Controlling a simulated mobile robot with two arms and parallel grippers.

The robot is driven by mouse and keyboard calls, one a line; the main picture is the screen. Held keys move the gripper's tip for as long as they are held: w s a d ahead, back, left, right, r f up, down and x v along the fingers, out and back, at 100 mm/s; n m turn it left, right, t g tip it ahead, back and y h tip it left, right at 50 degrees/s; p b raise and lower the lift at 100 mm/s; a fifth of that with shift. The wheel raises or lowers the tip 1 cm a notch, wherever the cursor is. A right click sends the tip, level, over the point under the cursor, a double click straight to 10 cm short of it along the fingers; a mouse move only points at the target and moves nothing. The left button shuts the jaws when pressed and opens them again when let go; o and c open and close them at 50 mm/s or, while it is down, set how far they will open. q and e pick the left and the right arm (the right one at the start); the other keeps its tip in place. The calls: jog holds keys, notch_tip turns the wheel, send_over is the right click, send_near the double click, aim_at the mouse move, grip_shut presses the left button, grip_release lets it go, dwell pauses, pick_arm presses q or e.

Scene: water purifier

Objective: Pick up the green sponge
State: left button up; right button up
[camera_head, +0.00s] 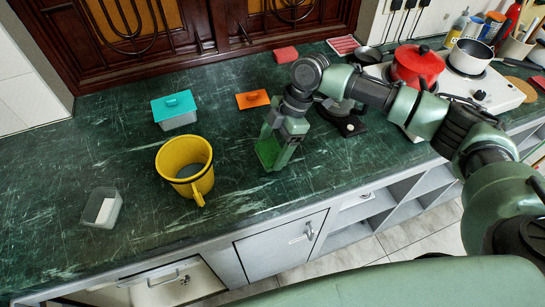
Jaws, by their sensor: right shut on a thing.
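My right gripper (272,160) reaches down to the dark green counter (240,193) from the upper right. It is shut on the green sponge (266,151), which shows as a brighter green patch at the fingers. The fingers and wrist hide part of the sponge. I cannot tell whether the sponge touches the counter or is just above it. My left gripper is not in view.
A yellow pot (182,157) stands left of the gripper. Nearby are a teal-lidded box (174,106), an orange lid (252,99), a clear container (101,208) and a dark scale-like object (345,120). A red pot (416,66) sits on the white stove at right.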

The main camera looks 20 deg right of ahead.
aim_at(273, 150)
notch_tip(273, 150, up, 15)
jog(key=b, duration=0.1)
jog(key=shift+f, duration=0.1)
